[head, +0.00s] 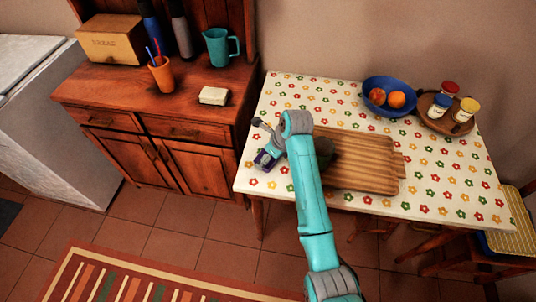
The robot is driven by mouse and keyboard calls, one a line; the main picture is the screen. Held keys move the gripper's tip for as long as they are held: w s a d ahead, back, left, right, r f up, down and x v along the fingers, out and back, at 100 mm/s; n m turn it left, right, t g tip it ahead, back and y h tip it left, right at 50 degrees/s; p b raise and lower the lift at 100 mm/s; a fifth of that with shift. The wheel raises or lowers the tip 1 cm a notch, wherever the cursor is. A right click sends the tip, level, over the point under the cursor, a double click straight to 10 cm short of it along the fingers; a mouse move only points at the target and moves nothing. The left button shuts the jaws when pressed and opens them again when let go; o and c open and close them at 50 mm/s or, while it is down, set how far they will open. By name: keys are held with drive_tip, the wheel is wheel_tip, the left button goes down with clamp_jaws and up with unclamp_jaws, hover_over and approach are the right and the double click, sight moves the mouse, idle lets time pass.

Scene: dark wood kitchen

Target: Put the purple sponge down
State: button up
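The purple sponge (264,161) shows as a small dark purple shape at the left edge of the flowered table (455,190). Part of it is hidden by my gripper. My gripper (268,150) is above that left edge, right at the sponge, with my teal arm reaching over the table from below. Its fingers are too small to show whether they are open or shut on the sponge. I cannot tell whether the sponge touches the tabletop.
Behind are a blue bowl of fruit (368,85) and a round tray (425,104) with jars. A wooden cabinet (110,92) stands left.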

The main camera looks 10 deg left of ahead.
drive_tip(key=shift+o, duration=0.6)
drive_tip(key=shift+r, duration=0.1)
drive_tip(key=shift+d+r, duration=0.1)
drive_tip(key=shift+r, duration=0.2)
drive_tip(key=v, duration=1.1)
drive_tip(key=shift+r, duration=0.25)
drive_tip(key=shift+s, duration=0.1)
